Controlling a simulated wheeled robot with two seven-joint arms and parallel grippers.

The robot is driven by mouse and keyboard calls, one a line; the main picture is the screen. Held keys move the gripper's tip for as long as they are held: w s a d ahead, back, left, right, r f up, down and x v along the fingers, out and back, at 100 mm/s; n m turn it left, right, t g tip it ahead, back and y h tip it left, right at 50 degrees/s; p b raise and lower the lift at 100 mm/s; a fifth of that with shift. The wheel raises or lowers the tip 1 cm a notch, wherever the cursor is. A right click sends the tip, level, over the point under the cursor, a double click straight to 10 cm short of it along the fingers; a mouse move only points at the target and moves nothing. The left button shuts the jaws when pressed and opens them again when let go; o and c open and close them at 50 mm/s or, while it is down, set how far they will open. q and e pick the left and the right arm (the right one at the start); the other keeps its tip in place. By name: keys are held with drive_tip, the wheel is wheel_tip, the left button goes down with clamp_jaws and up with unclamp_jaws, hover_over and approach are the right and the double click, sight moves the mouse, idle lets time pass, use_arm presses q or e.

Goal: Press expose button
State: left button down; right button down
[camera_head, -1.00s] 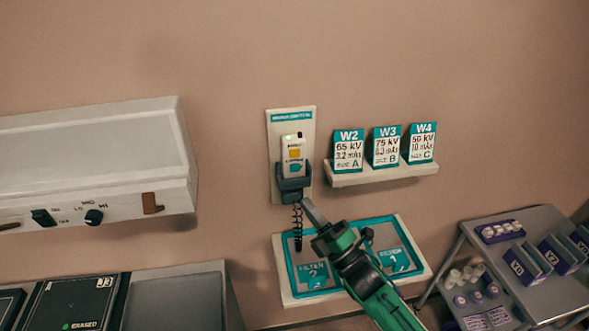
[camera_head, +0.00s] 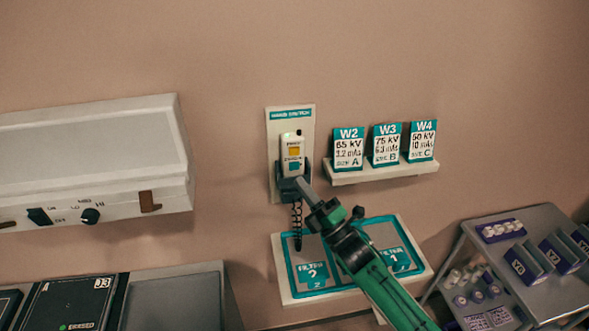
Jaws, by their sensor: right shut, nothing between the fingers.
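A white hand switch (camera_head: 292,153) sits upright in a dark holder (camera_head: 287,188) on a pale wall plate. It has an orange-yellow button (camera_head: 294,151) above a teal button (camera_head: 294,167); their small labels are too blurred to read surely. A coiled dark cord (camera_head: 297,222) hangs below the holder. My right gripper (camera_head: 302,184) is shut and empty. Its tip points up and left, just below the teal button and in front of the holder's right side. I cannot tell whether it touches the holder. My left gripper is not in view.
A teal-edged filter board (camera_head: 282,262) lies below, partly behind my right arm. A small shelf (camera_head: 385,173) with several cards is to the right of the switch. A white light box (camera_head: 90,160) is at the left, a purple-tray rack (camera_head: 545,210) at the right.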

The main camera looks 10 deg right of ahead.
sight(294, 166)
drive_tip(key=shift+w+b, duration=0.5)
drive_tip(key=shift+w, duration=0.95)
idle(1.0)
drive_tip(key=shift+w+b, duration=0.3)
drive_tip(key=shift+w, duration=0.15)
drive_tip(key=shift+w, duration=0.4)
idle(0.5)
drive_tip(key=shift+s, duration=0.9)
